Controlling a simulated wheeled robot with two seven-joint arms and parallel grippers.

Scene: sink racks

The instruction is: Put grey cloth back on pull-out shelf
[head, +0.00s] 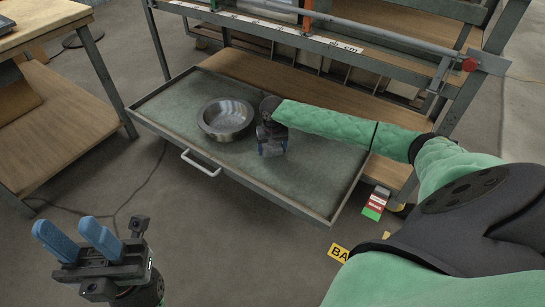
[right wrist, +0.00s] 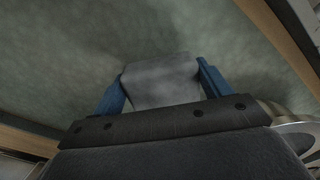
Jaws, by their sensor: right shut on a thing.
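The pull-out shelf (head: 310,183) is drawn out, with a green-grey surface, a metal rim and a white handle. My right gripper (head: 272,150) is over the middle of the shelf, pointing down, right of a metal bowl. In the right wrist view, my right gripper (right wrist: 163,75) has its blue fingers on either side of the grey cloth (right wrist: 160,85) and is shut on it. The shelf surface (right wrist: 75,50) shows behind the cloth; I cannot tell whether the cloth touches it. In the head view the gripper mostly hides the cloth. My left gripper (head: 80,232) is open and empty, left of the shelf over the floor.
The metal bowl (head: 226,118) stands on the shelf; its rim also shows in the right wrist view (right wrist: 295,127), close to the gripper. A wooden table (head: 50,125) stands at the left. A red, white and green box (head: 376,203) is right of the shelf. The shelf's front left is clear.

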